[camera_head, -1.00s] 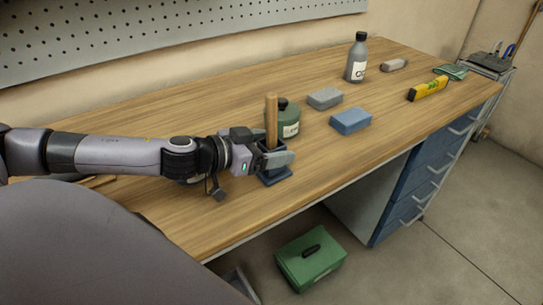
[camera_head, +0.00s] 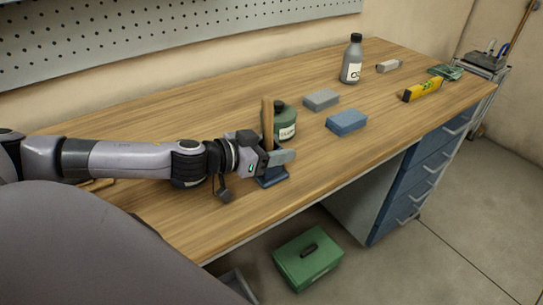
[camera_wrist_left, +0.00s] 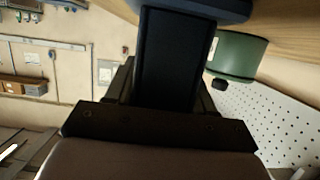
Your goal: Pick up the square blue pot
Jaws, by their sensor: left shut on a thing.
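The square blue pot (camera_head: 271,181) is on the wooden bench near its front edge, with a wider foot at its bottom. My left gripper (camera_head: 274,159) is shut on its upper part and hides much of it. A brown wooden stick (camera_head: 267,118) stands upright at the pot and seems to rise from inside it. In the left wrist view the pot's dark blue wall (camera_wrist_left: 168,62) is between the fingers. Its foot is at the top of that picture, at or very close to the bench top; I cannot tell if there is a gap. My right gripper is not in view.
A green jar (camera_head: 286,124) stands close behind the pot. A green box (camera_head: 307,262) is on the floor. The bench's front right is clear.

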